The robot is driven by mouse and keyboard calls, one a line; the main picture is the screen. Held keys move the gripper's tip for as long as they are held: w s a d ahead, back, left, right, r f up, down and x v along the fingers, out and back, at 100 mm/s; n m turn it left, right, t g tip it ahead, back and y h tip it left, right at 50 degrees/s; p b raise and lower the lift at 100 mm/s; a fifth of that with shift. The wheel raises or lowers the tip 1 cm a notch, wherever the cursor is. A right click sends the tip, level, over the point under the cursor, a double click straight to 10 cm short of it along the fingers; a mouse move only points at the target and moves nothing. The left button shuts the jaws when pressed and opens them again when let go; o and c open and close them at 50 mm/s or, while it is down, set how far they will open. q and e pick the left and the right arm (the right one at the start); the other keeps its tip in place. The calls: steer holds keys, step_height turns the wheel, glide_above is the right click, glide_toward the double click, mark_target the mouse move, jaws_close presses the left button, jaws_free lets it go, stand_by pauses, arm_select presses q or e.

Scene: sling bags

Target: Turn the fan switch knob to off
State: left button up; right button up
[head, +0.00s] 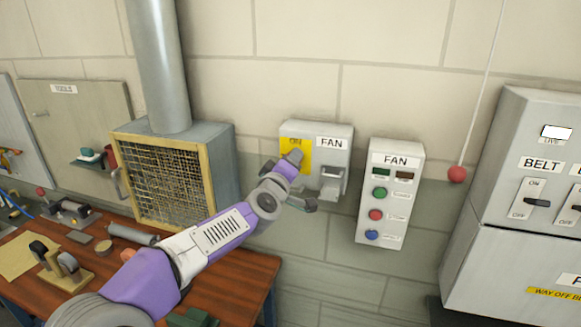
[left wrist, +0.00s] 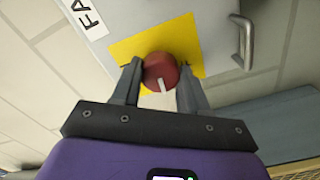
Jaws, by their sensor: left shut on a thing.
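The grey fan switch box (head: 342,135) is on the wall, with a FAN label and a yellow plate (head: 293,143) marked ON at the top. In the left wrist view, the round red knob (left wrist: 158,70) sits on the yellow plate (left wrist: 190,40). A white pointer mark on the knob points toward the bottom of that view. My left gripper (head: 292,160) is at the plate, its fingers (left wrist: 160,84) on either side of the knob and shut on it. In the head view the gripper hides the knob. My right gripper is out of view.
A grey handle (head: 332,174) juts from the box beside the plate. A FAN button box (head: 388,200) hangs to the right, then a red ball (head: 457,174) on a cord and a BELT cabinet (head: 515,215). A caged fan (head: 165,180) and workbench (head: 225,285) are left.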

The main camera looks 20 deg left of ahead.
arm_select(q)
steer(key=shift+n, duration=0.6)
steer(key=o, duration=1.1)
steer(key=shift+c, duration=0.2)
steer(key=s+b, duration=0.1)
steer(key=s, duration=0.6)
steer(key=shift+s, duration=0.3)
steer(key=shift+a, duration=0.1)
